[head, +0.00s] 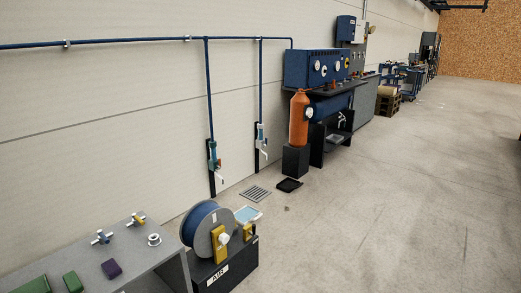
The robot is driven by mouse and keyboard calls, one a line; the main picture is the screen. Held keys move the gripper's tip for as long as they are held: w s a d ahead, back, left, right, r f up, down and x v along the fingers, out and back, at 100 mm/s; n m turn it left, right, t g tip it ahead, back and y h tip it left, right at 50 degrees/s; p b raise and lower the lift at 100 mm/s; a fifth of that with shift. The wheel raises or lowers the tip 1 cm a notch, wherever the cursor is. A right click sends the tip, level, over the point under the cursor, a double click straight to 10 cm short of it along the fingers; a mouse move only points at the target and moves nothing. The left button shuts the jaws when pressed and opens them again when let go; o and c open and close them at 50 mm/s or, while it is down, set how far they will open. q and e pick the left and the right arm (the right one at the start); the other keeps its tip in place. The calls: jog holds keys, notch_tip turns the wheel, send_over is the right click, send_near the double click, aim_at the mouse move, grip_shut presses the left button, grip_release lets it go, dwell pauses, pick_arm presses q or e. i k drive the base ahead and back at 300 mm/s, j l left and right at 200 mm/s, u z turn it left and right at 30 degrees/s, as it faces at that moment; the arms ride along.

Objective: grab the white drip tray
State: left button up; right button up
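A small tray with a whitish rim and pale blue inside (247,214) lies on the floor just behind the blue hose reel, partly hidden by it. It looks like the white drip tray. A black tray (289,185) lies farther back on the floor, near the orange cylinder. Neither of my grippers shows in the head view.
The blue hose reel (203,224) stands on a dark box marked AIR (222,267). A grey bench (145,262) is at the lower left. A floor grate (255,193) and an orange cylinder (299,118) are beyond. The floor (400,200) to the right is clear.

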aim_at(246, 214)
jog(key=i, duration=0.75)
jog(key=i+u, duration=0.1)
jog(key=i, duration=0.6)
jog(key=i+l+u, duration=0.1)
jog(key=i, duration=0.65)
jog(key=i+l+z, duration=0.65)
jog(key=i+l, duration=0.15)
jog(key=i+l+z, duration=0.3)
jog(key=i, duration=0.2)
jog(key=i+z, duration=0.3)
jog(key=i, duration=0.2)
jog(key=i+u, duration=0.45)
jog(key=i+l+u, duration=0.1)
jog(key=i+u, duration=0.35)
jog(key=i+l+u, duration=0.2)
jog(key=i+u, duration=0.45)
jog(key=u, duration=0.25)
jog(key=i+u, duration=0.15)
jog(key=u, duration=0.3)
jog(key=i+l+u, duration=0.15)
jog(key=u, duration=0.35)
jog(key=i+l+u, duration=0.15)
jog(key=u, duration=0.3)
jog(key=i+l+u, duration=0.1)
jog(key=l+u, duration=0.2)
jog(key=u, duration=0.15)
